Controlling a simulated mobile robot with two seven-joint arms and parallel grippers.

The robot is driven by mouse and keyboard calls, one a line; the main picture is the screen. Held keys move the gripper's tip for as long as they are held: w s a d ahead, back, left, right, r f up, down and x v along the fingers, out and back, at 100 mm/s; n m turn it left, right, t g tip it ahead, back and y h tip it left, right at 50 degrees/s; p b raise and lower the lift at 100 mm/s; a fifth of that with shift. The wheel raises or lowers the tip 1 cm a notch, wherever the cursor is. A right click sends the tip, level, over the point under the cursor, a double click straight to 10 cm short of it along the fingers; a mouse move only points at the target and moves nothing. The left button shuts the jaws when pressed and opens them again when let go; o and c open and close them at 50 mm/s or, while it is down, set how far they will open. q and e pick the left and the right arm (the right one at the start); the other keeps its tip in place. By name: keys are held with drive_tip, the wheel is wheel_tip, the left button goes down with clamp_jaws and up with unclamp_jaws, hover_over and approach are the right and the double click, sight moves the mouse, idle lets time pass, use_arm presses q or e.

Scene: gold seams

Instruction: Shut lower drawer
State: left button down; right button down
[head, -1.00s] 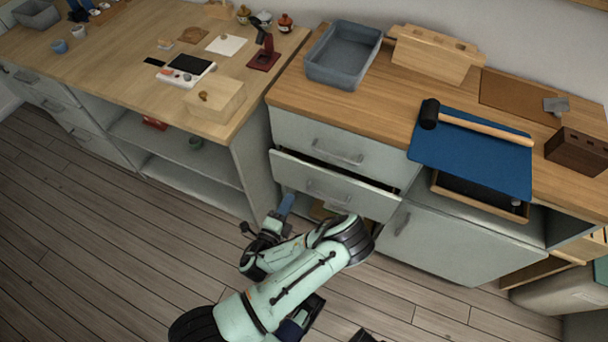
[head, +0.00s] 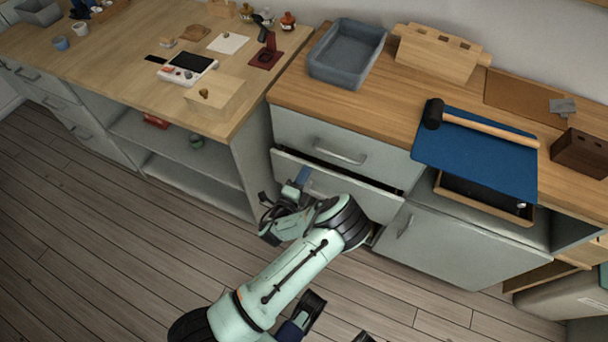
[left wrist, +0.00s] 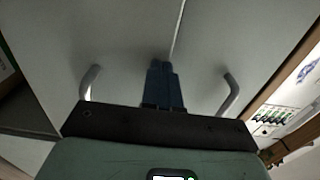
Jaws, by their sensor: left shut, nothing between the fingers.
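The lower drawer (head: 372,203) is the pale grey front under the closed-looking upper drawer (head: 318,137). It stands out a little, with a dark gap along its top edge. My left gripper (head: 301,177) is at the left half of this front, its blue fingers shut and empty. In the left wrist view the shut fingers (left wrist: 160,85) point at a pale grey surface. Bent handle ends (left wrist: 90,82) show on both sides of them. I cannot tell whether the fingers touch the front. My forearm hides the lower part of the drawer.
The wooden worktop (head: 390,112) above carries a grey bin (head: 347,55), a blue mat (head: 470,160) and a mallet (head: 433,112). A cabinet door (head: 450,250) is right of the drawers. An open shelf unit (head: 185,150) is left. The floor (head: 110,240) is clear.

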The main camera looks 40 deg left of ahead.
sight(309, 163)
use_arm(q)
drive_tip(key=x, duration=0.4)
drive_tip(key=shift+b, duration=0.35)
drive_tip(key=shift+r, duration=0.2)
use_arm(e)
drive_tip(key=shift+w+d+f, duration=0.25)
drive_tip(key=shift+w+f, duration=0.05)
drive_tip(key=shift+f, duration=0.05)
use_arm(q)
drive_tip(key=shift+a, duration=0.1)
use_arm(e)
drive_tip(key=shift+s, duration=0.1)
